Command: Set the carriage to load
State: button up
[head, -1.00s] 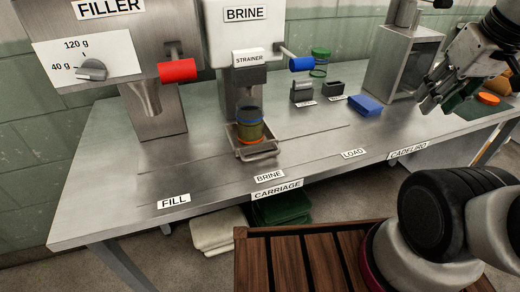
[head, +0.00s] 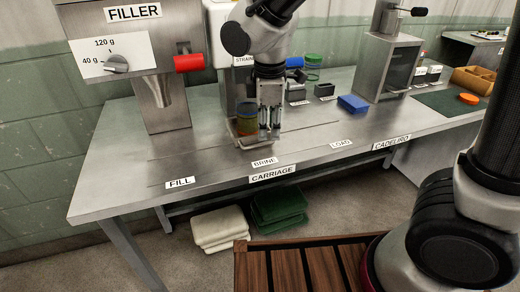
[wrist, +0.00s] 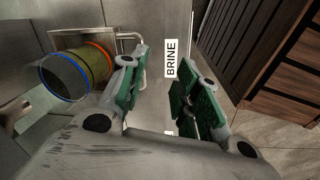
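The carriage (head: 235,138) is a small metal tray on the steel table, at the BRINE label (head: 264,162). It bears a jar (head: 246,115) with blue and orange bands. The LOAD label (head: 340,144) lies farther right. My gripper (head: 269,128) points down at the carriage's right side, partly hiding the carriage and jar. In the wrist view my gripper (wrist: 166,88) is open, with green-padded fingers apart. The carriage's wire handle (wrist: 128,36) shows beside the left finger; whether they touch is unclear. The jar (wrist: 90,66) lies left of the fingers.
The filler (head: 140,50) stands left, with the FILL label (head: 181,182) in front. A blue block (head: 353,104) and small black holders lie right of my gripper, before a metal cabinet (head: 388,68). The table strip between BRINE and LOAD looks clear.

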aim_at(258, 146)
jog(key=w+f+n, duration=0.1)
jog(key=f, duration=0.1)
jog(key=w+a+f+n, duration=0.1)
jog(key=f, duration=0.1)
jog(key=w+a+f+n, duration=0.1)
jog(key=f, duration=0.1)
jog(key=shift+a+f+n+t+y, duration=0.15)
jog(key=shift+n+t+y, duration=0.15)
jog(key=shift+t+y, duration=0.1)
jog(key=shift+c, duration=0.2)
grip_shut()
